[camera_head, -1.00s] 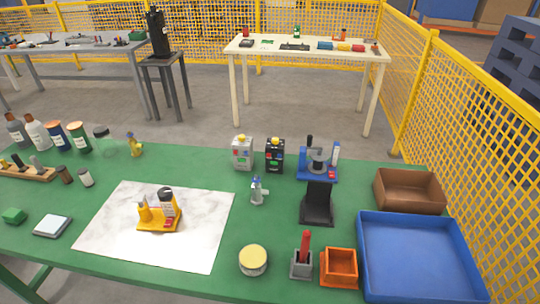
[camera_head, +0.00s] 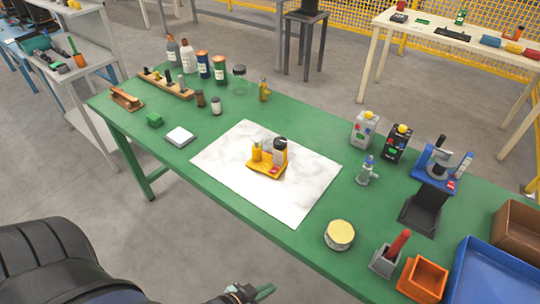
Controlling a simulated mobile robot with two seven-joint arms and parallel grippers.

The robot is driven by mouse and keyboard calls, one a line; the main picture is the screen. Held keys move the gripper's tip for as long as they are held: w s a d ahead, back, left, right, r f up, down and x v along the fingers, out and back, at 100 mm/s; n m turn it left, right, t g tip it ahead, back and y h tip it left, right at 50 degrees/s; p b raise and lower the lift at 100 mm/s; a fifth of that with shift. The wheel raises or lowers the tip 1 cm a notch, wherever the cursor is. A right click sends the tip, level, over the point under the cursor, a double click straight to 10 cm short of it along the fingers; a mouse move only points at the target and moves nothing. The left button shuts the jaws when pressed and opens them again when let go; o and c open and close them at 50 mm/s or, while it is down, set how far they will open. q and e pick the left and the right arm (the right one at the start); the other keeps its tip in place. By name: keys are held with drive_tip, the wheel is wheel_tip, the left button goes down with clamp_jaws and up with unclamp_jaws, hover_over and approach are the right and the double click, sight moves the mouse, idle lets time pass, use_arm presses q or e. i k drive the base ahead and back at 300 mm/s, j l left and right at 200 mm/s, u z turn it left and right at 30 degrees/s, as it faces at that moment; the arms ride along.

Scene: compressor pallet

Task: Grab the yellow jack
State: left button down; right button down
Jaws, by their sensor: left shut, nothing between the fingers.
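The yellow jack (camera_head: 267,160) stands upright on a white marbled sheet (camera_head: 225,172) on the green table. It has a flat yellow base, a short yellow cylinder at its left and a taller dark-topped part at its right. My left gripper (camera_head: 250,293) shows only in part at the bottom edge, small and dark with a greenish tip. It is shut and empty, well apart from the jack and nearer to me than the table's front edge. My right gripper is out of view.
The green table (camera_head: 190,190) has bottles (camera_head: 188,60) at its far left. A round yellow-topped tin (camera_head: 339,235), a grey holder with a red handle (camera_head: 388,256), an orange box (camera_head: 423,279) and a blue tray (camera_head: 495,275) stand to the right. The sheet around the jack is clear.

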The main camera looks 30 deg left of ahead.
sight(260, 161)
drive_tip(key=u, duration=0.9)
